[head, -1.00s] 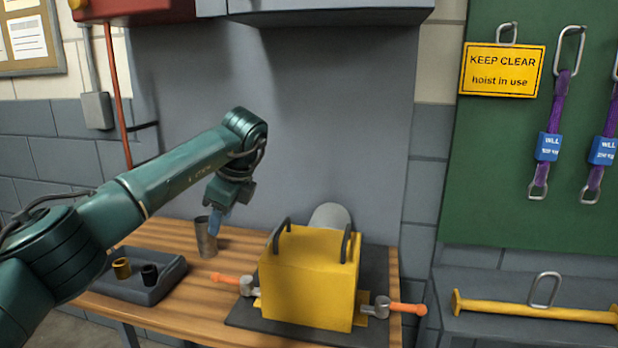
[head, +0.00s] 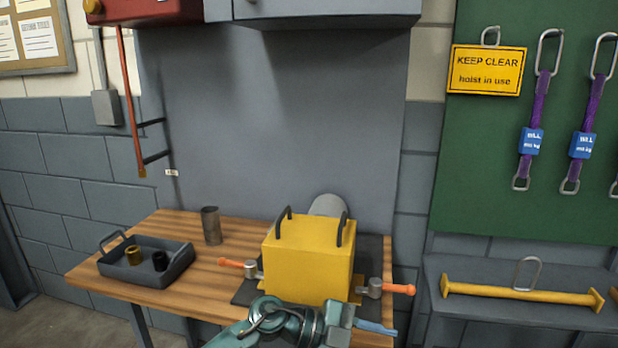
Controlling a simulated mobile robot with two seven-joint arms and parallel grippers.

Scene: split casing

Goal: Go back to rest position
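My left gripper (head: 374,327) is low in the head view, at the bottom edge in front of the yellow casing. Its blue fingers point right and are seen from the side, so their gap cannot be made out. No held object shows. The wrist overlaps the casing's lower front in the picture; contact cannot be told. My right gripper is out of view. The yellow casing (head: 308,262) stands upright on a dark mat (head: 246,292), with dark handles on top and a grey rounded part (head: 328,205) behind.
Orange-handled clamps stand left (head: 237,264) and right (head: 390,287) of the casing. A metal cup (head: 211,226) and a grey tray (head: 178,272) with two small cylinders stand on the wooden table (head: 200,295). A bench (head: 480,270) with a yellow bar (head: 520,292) is at right.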

